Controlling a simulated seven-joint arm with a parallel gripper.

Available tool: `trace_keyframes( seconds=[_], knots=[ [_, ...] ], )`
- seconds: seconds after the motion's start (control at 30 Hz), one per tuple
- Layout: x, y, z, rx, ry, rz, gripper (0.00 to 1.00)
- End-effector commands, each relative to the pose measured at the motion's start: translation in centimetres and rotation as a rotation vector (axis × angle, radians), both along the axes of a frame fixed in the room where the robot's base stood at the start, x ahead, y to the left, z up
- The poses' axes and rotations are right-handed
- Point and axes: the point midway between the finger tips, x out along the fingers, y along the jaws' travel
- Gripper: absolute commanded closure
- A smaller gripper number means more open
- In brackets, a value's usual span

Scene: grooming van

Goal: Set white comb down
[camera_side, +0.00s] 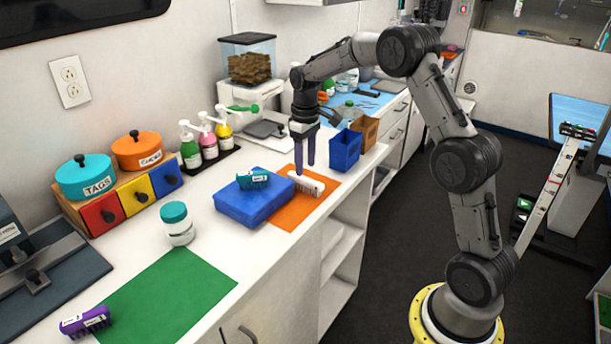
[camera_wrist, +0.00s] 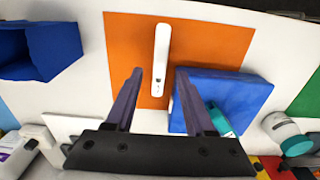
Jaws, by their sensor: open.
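The white comb (camera_side: 308,183) lies on the orange mat (camera_side: 288,217), near the mat's back part. In the wrist view the white comb (camera_wrist: 162,45) lies lengthwise on the orange mat (camera_wrist: 215,42), clear of the mat's side edges. My gripper (camera_side: 304,168) points down right by the comb, with its purple fingers apart. In the wrist view the fingers of my gripper (camera_wrist: 160,73) stand to either side of the comb's near end, with gaps between. The gripper holds nothing. Whether the fingertips reach down beside the comb is hard to tell.
A blue block (camera_side: 238,207) with a teal brush (camera_side: 253,179) on it overlaps the mat's left side. A blue bin (camera_side: 345,149) and a brown bin (camera_side: 366,131) stand behind right. A jar (camera_side: 177,223), green mat (camera_side: 170,296) and purple brush (camera_side: 86,321) are nearer the camera.

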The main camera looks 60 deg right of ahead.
Motion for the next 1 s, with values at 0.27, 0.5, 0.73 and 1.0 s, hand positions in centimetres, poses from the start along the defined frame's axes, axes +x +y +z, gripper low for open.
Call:
trace_keyframes(
  seconds=[0.27, 0.5, 0.73, 1.0],
  knots=[
    [0.0, 0.0, 4.9, -0.001, -0.001, 0.0, 0.46],
    [-0.5, 0.6, 7.0, -0.004, -0.011, 0.002, 0.46],
    [-5.4, 5.5, 12.1, -0.03, -0.11, 0.005, 0.46],
    [-15.3, 11.7, 15.4, -0.042, -0.265, 0.006, 0.46]
  ],
)
